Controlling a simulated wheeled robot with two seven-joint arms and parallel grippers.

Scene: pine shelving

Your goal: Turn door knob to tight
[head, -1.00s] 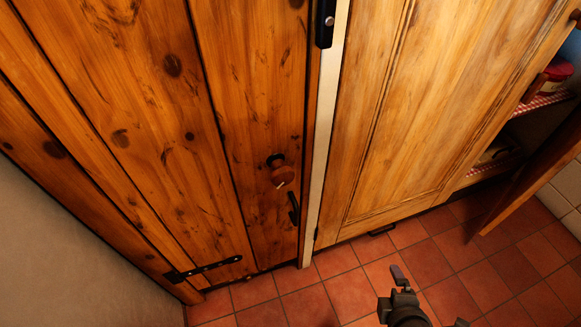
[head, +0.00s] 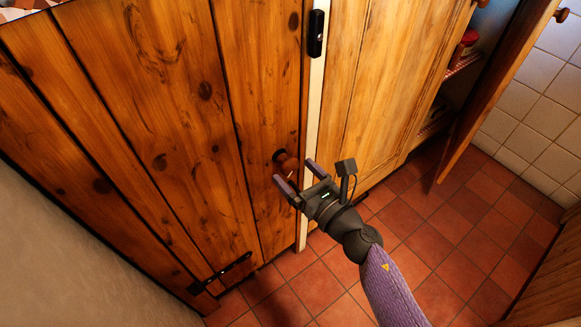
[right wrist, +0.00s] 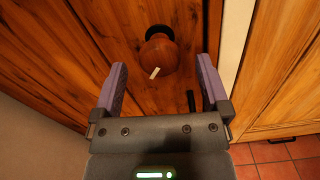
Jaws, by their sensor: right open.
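The door knob (head: 286,162) is a round brown wooden knob on a dark round base, on the plank door (head: 190,130). It has a pale mark on its face, which points down and to the left in the right wrist view, where the knob (right wrist: 160,55) sits beyond the fingertips. My right gripper (head: 299,173) is open in front of the knob, with its two purple-padded fingers spread and partly covering it in the head view. In the right wrist view the gripper (right wrist: 160,68) holds nothing, and the knob lies between the finger lines. My left gripper is not in view.
A black handle (right wrist: 191,101) is on the door below the knob. A paler cupboard door (head: 385,90) stands to the right, past a white strip (head: 313,100). Further right an open door (head: 490,90) sticks out beside shelves. The tiled floor (head: 450,250) is clear.

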